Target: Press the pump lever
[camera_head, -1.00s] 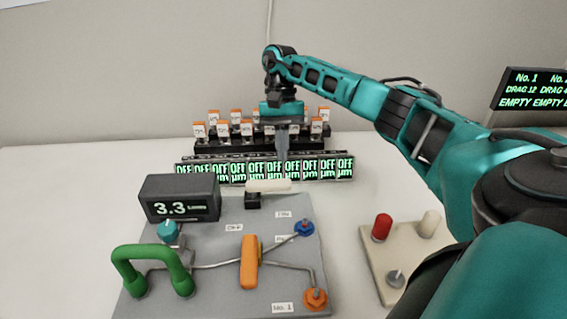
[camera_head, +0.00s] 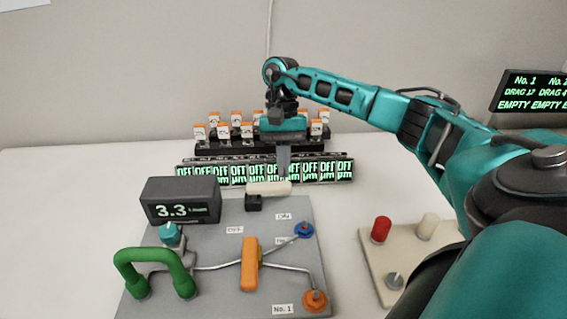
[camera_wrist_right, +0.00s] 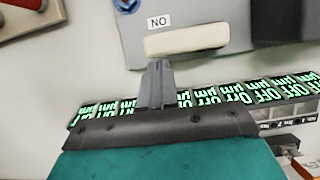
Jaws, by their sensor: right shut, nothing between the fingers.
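The cream lever (camera_head: 268,188) sits on a small black block (camera_head: 254,204) at the back edge of the grey panel (camera_head: 200,240). My right gripper (camera_head: 284,174) is shut and empty, its fingers pointing down at the lever's right end, just behind it. In the right wrist view the lever (camera_wrist_right: 186,39) lies across the panel, and the shut fingertips (camera_wrist_right: 158,66) are right by its edge. I cannot tell whether they touch it. My left gripper is not in view.
The panel carries a green handle (camera_head: 152,265), an orange handle (camera_head: 249,264) and a black display (camera_head: 180,199) reading 3.3. A row of green-lit OFF displays (camera_head: 210,174) stands behind. A beige box (camera_head: 376,263) with a red knob is at the right.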

